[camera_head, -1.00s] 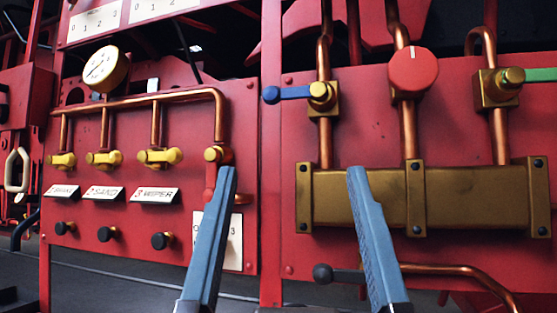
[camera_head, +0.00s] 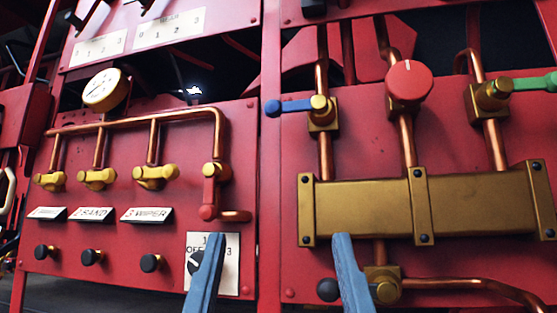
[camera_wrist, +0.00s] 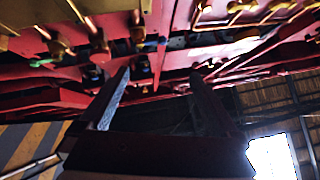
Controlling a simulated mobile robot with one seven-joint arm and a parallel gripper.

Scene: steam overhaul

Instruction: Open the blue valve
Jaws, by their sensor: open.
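The blue valve handle (camera_head: 290,106) lies level and points left from its brass valve body (camera_head: 321,110), on a copper pipe on the right red panel. A blue spot in the wrist view (camera_wrist: 150,43) looks like the same handle, but it is dark there. My gripper (camera_head: 278,240) is open and empty, with its fingers wide apart. In the head view it appears below the blue handle, one finger to each side of it. In the wrist view my gripper (camera_wrist: 159,74) points toward the panels, touching nothing that I can make out.
A red round knob (camera_head: 409,82) and a green valve handle (camera_head: 535,84) are to the right. A brass manifold (camera_head: 380,208) sits below the blue valve. A red lever (camera_head: 208,192), yellow valves (camera_head: 97,177) and a gauge (camera_head: 105,90) are on the left panel.

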